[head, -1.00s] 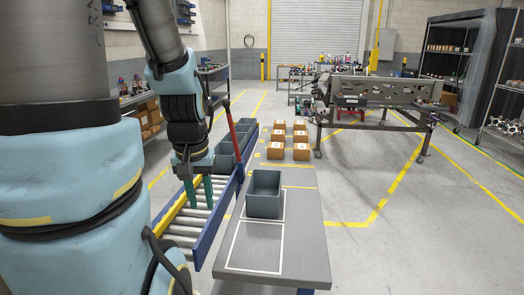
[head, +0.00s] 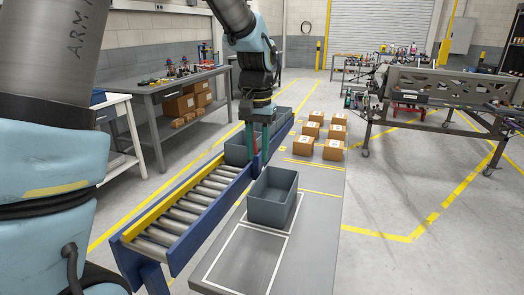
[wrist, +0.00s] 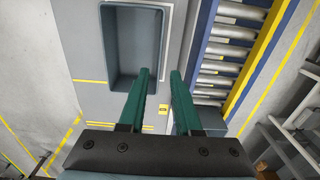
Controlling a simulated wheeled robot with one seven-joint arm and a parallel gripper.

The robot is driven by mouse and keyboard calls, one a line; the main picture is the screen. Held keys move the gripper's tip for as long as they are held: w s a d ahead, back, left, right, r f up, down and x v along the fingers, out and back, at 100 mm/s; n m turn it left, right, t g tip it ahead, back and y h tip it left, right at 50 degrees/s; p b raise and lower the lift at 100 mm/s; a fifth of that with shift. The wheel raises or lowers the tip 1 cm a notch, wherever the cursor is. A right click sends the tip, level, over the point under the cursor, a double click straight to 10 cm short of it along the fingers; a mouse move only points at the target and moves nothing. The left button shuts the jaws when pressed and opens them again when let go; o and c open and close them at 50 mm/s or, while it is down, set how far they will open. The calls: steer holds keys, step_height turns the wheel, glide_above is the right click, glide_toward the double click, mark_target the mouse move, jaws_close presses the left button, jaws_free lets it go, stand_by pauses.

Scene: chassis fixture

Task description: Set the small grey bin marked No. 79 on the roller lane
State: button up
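A grey open-top bin (head: 272,200) stands upright and empty on the grey bench (head: 320,225), right of the roller lane (head: 190,205). No number is readable on it. In the wrist view the same bin (wrist: 137,40) lies ahead and left of my fingertips, and the lane (wrist: 232,50) lies to the right. My gripper (head: 258,152) points down near the lane's bench-side edge, beyond the bin in the head view. Its two green fingers (wrist: 160,73) are apart with nothing between them. The near stretch of rollers is bare.
More grey bins (head: 237,152) stand on the lane's far part, near my gripper. A white outline (head: 245,262) marks the bench's clear near end. Several cardboard boxes (head: 333,150) stand beyond the bin. A red bar (head: 265,142) rises by the lane, close to my fingers.

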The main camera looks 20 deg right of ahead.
mark_target(258, 179)
step_height(258, 179, down, 8)
steer(key=b, duration=0.4)
steer(key=shift+b, duration=0.3)
jaws_close()
steer(key=shift+r, duration=0.1)
stand_by(1.0)
step_height(258, 179, up, 11)
steer(key=p, duration=0.9)
steer(key=shift+a, duration=0.1)
